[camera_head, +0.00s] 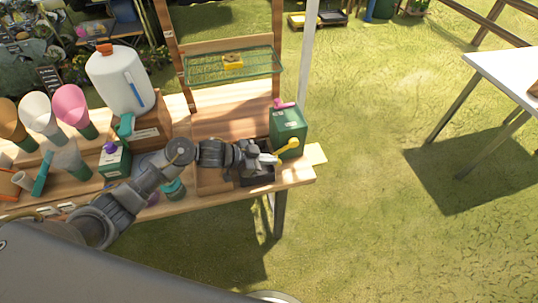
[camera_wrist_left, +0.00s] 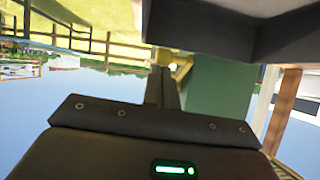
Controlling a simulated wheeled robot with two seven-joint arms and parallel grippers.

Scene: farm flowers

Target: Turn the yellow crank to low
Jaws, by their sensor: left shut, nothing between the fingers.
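The yellow crank (camera_head: 288,146) sticks out from the front of a green box (camera_head: 290,124) at the right end of the wooden table. In the left wrist view, the yellow crank (camera_wrist_left: 181,63) shows partly behind my fingertips, with the green box (camera_wrist_left: 222,85) beside it. My left gripper (camera_head: 273,159) is shut and empty, with its tips close to the crank; I cannot tell if they touch it. In the left wrist view my left gripper (camera_wrist_left: 162,62) has its fingers together. My right gripper is not in view.
A pink handle (camera_head: 284,104) tops the green box. A green wire rack (camera_head: 215,69) stands behind. A white jug (camera_head: 118,80), a purple-knobbed green box (camera_head: 114,160) and several funnels stand to the left. A white table (camera_head: 508,68) is at the right, with open grass between.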

